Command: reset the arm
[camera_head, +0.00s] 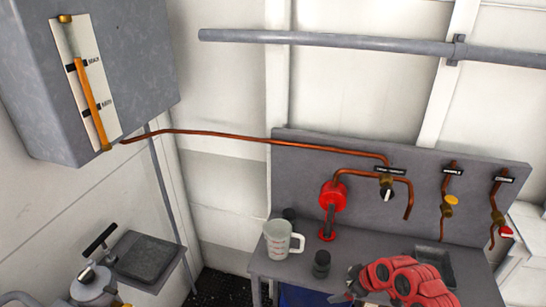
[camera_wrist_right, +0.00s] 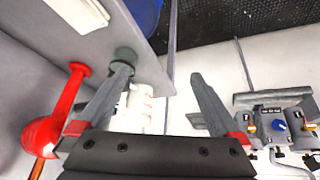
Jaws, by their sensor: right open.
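My right arm, in red and black, comes in at the bottom right of the head view. Its gripper (camera_head: 347,292) is low over the grey bench, just in front of a small black jar. In the right wrist view the two fingers of this gripper (camera_wrist_right: 161,75) stand wide apart, with nothing held between them. The white measuring jug (camera_wrist_right: 142,108) and the dark jar (camera_wrist_right: 124,56) show behind the left finger there. My left gripper is in neither view.
The grey bench (camera_head: 262,262) carries the white jug (camera_head: 280,240), black jar (camera_head: 321,264) and red fitting (camera_head: 331,198). Copper pipes with valves (camera_head: 387,188) line its back panel. A grey tank (camera_head: 100,60) hangs upper left. A grey box (camera_head: 146,256) stands lower left.

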